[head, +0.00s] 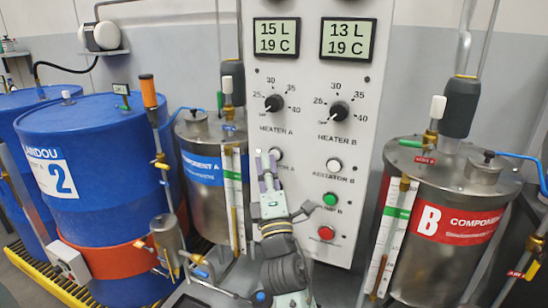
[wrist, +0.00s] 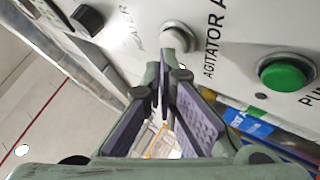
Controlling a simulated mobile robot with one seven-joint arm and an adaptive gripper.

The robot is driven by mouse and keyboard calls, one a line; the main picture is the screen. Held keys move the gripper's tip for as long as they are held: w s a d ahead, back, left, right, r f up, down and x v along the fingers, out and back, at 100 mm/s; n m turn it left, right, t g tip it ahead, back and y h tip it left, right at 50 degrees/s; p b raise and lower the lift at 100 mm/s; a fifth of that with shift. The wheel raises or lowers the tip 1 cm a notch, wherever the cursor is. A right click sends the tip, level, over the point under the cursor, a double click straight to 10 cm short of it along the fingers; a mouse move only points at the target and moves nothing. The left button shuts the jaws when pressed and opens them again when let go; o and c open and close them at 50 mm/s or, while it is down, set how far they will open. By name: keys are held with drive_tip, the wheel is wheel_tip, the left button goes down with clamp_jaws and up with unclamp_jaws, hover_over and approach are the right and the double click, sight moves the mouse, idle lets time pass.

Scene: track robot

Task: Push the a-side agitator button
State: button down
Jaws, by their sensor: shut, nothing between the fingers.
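The agitator A button (head: 276,153) is a round white button low on the white control panel, partly hidden behind my gripper in the head view. In the wrist view the same white button (wrist: 178,34) sits beside the printed "AGITATOR A" label. My gripper (head: 266,162) is shut and empty, with its fingertips in front of the panel at this button. In the wrist view my gripper's fingertips (wrist: 165,72) appear just below the button. I cannot tell whether they touch it. The white agitator B button (head: 333,165) is to the right.
A green button (wrist: 287,75) labelled "PU…" lies to the right in the wrist view. A green button (head: 330,199) and a red button (head: 326,233) are lower on the panel. Heater knobs (head: 275,103) are above. Steel tanks (head: 209,165) and (head: 430,254) flank the panel.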

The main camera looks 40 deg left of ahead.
drive_tip(key=s+d+b, duration=0.1)
drive_tip(key=s+b, duration=0.1)
drive_tip(key=s, duration=0.4)
drive_tip(key=shift+d, duration=0.2)
idle(0.6)
